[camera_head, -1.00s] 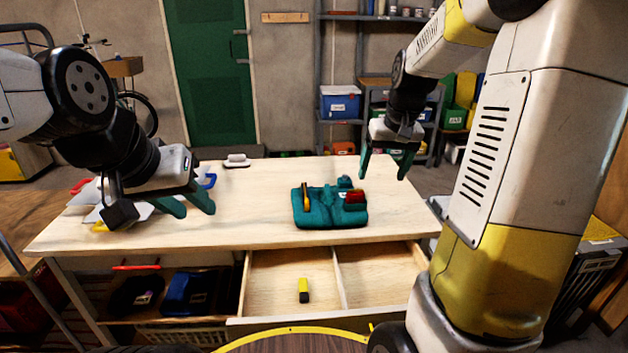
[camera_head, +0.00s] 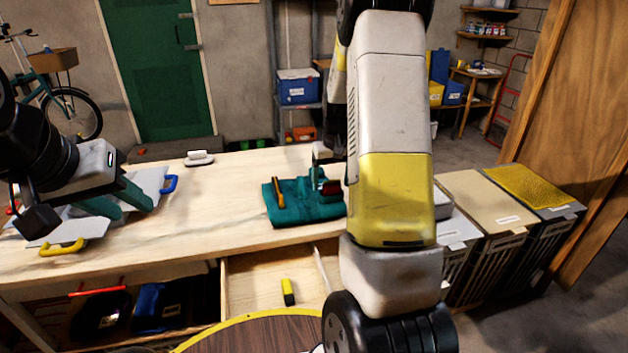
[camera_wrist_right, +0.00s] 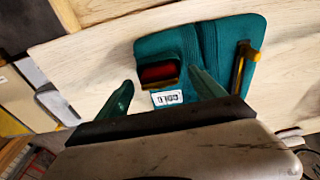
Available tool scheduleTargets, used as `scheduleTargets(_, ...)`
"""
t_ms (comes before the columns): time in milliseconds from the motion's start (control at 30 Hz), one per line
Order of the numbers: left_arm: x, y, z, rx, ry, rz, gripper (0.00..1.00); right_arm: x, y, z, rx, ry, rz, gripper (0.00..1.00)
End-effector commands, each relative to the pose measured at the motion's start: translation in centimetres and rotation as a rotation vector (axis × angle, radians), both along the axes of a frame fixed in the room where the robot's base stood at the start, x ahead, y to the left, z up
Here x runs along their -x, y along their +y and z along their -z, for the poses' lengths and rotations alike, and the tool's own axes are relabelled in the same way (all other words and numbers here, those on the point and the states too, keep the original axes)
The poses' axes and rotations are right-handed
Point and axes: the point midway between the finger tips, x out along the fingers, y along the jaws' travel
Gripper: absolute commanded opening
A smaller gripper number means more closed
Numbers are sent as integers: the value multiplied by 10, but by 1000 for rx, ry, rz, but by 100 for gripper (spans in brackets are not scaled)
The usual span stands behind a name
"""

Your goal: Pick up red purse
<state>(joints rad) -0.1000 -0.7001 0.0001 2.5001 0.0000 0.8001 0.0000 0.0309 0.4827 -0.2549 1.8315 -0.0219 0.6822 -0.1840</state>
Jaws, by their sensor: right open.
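My left gripper (camera_head: 125,200) is open and empty at the table's left.
A yellow-handled tool (camera_head: 279,192) lies on the cloth. Trowels with blue (camera_head: 169,184) and yellow (camera_head: 62,247) handles lie at the left. A white-handled float (camera_head: 199,158) is at the back. An open drawer (camera_head: 258,272) holds a yellow-black item (camera_head: 288,291). Bins (camera_head: 490,205) stand right.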

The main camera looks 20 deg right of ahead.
Motion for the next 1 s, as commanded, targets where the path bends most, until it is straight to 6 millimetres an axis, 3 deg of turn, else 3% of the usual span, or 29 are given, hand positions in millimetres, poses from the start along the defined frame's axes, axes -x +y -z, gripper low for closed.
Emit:
scheduleTargets(300, 0, 0, 0, 0, 0, 0, 36, -1, 0, 7, 0, 0, 0, 78)
scheduleTargets(633, 0, 0, 0, 0, 0, 0, 36, -1, 0, 7, 0, -1, -1, 13)
scheduleTargets(1000, 0, 0, 0, 0, 0, 0, 36, -1, 0, 1, 0, -3, -1, 12)
